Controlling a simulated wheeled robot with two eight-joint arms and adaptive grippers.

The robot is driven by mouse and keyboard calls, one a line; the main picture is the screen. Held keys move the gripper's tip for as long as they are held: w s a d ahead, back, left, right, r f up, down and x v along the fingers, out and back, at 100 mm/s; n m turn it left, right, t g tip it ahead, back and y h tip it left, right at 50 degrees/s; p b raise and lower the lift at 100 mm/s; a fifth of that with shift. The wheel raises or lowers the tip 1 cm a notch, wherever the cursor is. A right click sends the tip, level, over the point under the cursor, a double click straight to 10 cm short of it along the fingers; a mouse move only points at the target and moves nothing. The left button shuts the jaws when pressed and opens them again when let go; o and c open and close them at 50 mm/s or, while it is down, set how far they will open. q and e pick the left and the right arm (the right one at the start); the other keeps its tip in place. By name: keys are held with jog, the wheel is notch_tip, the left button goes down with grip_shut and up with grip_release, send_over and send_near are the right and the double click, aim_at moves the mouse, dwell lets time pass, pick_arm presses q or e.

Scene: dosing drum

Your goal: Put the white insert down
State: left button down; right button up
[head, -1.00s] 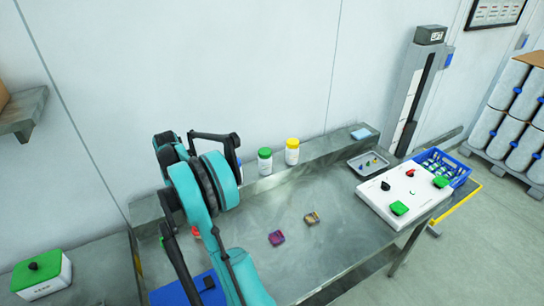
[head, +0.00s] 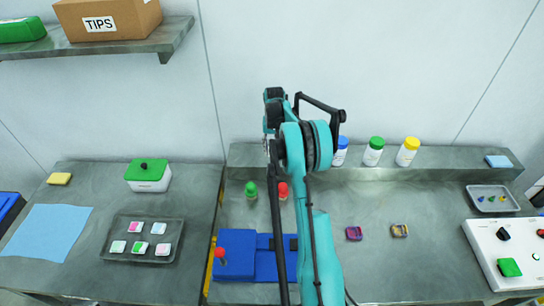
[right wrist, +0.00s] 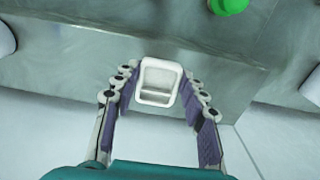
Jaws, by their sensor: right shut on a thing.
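The white insert (right wrist: 150,98) shows in the right wrist view as a small, rounded, open frame with a hollow middle. My right gripper (right wrist: 160,82) is shut on it, with one purple-padded finger on each side. In the head view my teal arm rises through the middle. Its upper end is in front of the back ledge and wall, and the fingertips and the insert cannot be made out there. My left gripper is not in view.
A tray (head: 111,250) with several small coloured pieces lies at left, near a green-lidded white box (head: 148,178) and a blue mat (head: 45,232). A blue fixture (head: 236,266) is beside my arm. Bottles (head: 374,152) stand on the back ledge. Bench right of my arm is mostly clear.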

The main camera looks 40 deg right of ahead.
aim_at(271, 151)
jog(key=shift+w+a+f, duration=0.15)
jog(key=shift+w+f, duration=0.3)
jog(key=shift+w, duration=0.25)
jog(key=shift+f, duration=2.05)
jog(key=shift+f+b, duration=0.1)
jog(key=shift+b, duration=0.25)
jog(key=o, duration=1.1)
jog(key=shift+o, duration=0.2)
